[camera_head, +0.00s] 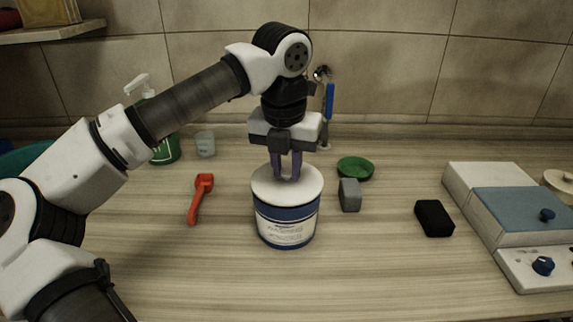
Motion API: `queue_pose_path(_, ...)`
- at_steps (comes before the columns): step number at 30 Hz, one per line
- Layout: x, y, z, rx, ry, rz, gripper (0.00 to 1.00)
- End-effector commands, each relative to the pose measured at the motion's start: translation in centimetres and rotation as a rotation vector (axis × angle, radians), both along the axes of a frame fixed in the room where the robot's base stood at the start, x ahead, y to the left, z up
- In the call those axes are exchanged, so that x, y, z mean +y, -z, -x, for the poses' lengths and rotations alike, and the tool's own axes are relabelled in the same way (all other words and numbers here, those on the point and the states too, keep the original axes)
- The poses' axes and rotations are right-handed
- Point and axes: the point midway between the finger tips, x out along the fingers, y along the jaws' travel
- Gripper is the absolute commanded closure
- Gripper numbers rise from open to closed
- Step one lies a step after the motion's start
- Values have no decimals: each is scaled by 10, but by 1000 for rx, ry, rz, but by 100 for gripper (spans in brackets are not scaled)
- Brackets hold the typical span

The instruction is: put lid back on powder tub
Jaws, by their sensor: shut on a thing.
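The powder tub (287,225) stands upright on the wooden counter, white with a dark blue band and a printed label. The white lid (304,196) lies over the tub's mouth and looks about level. From this view I cannot tell whether it is fully seated on the rim. My gripper (287,177) points straight down above the tub, with its fingers shut on the top of the lid, near its middle. The fingers hide part of the lid's top, and the grasped part is hard to see.
An orange-red tool (200,198) lies left of the tub. A green dish (355,168), a grey block (349,195) and a black block (434,218) lie to the right. A blue-and-white device (520,215) stands at far right. A green pump bottle (166,150) stands behind my arm. The front counter is clear.

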Motion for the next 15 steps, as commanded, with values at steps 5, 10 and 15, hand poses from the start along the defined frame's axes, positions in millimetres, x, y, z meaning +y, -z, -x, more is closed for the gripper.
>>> queue_pose_path(5, 0, 0, 0, 0, 0, 0, 100)
queue_pose_path(10, 0, 0, 0, 0, 0, 0, 100)
queue_pose_path(15, 0, 0, 0, 0, 0, 0, 68)
